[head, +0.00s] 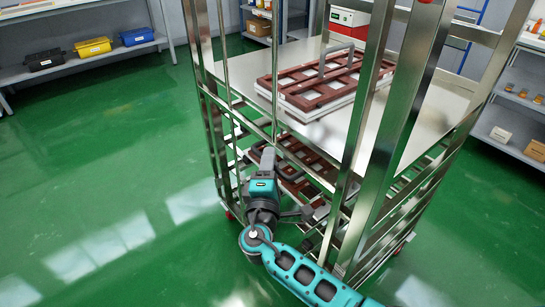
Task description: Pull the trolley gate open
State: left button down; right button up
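The trolley (385,130) is a tall steel rack with upright posts and shelves. Its gate (225,60) seems to be the frame of thin upright bars on the near left side; I cannot tell whether it stands ajar. My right gripper (267,158) is at these bars, below the top shelf, its fingers pointing away from me beside an upright bar. The fingers overlap in this view, so I cannot tell whether they are closed on the bar. My teal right arm comes in from the bottom. My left gripper is not in view.
Brown trays (318,82) lie on the trolley's top shelf, and more brown trays (305,160) sit lower down. A shelf (95,62) with black, blue and yellow bins stands at the back left. Another shelf (515,125) is at the right. The green floor (90,180) left of the trolley is clear.

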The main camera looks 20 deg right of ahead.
dwell(0.3)
grip_shut()
dwell(0.5)
